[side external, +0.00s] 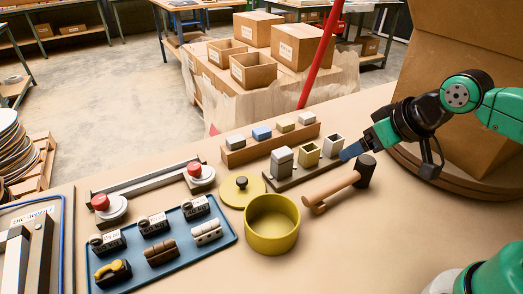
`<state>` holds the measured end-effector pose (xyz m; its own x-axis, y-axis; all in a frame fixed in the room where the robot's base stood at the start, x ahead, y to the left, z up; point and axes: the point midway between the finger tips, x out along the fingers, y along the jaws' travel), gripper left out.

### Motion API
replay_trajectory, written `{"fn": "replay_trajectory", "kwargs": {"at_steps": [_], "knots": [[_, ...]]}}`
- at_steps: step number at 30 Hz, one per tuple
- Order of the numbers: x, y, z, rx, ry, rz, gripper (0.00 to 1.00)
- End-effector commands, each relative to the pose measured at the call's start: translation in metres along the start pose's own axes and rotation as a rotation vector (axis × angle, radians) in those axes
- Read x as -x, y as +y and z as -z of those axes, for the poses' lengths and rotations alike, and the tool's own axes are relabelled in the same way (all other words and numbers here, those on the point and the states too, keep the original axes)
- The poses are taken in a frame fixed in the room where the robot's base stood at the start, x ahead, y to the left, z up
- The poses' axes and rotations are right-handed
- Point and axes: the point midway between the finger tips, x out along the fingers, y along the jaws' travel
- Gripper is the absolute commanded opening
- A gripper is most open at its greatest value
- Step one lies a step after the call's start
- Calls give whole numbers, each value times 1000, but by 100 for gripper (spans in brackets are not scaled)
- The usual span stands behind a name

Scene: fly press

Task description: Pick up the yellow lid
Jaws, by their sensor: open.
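The yellow lid (234,196) lies flat on the table, just left of and behind the yellow pot (271,226). It is a round disc with a dark knob (242,182) on top. The pot stands upright and uncovered, and its inside looks empty. My gripper (352,151) is at the right, above the table near the grey and yellow blocks, well to the right of the lid. It looks empty; its fingertips are small in this view and partly merge with the things behind them.
A mallet (333,193) lies right of the pot. Several open-topped blocks (308,154) stand on a dark base behind it. A wooden rack (266,147) with small blocks is farther back. A blue tray (228,237) with several items is left.

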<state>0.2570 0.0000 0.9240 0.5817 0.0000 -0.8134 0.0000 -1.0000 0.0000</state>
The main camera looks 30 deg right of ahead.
Motion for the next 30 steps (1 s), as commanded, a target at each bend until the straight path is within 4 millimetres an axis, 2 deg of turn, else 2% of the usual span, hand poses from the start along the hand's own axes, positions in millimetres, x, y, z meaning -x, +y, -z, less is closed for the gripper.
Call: {"fn": "replay_trajectory", "kwargs": {"at_steps": [5,11,18,24,30], "knots": [[-2,-5,7,29,-12,15,69],[-18,-30,38,185,-74,95,69],[-67,-78,68,436,-155,231,69],[-110,-114,70,605,-199,331,69],[-131,-131,66,681,-215,378,69]]}}
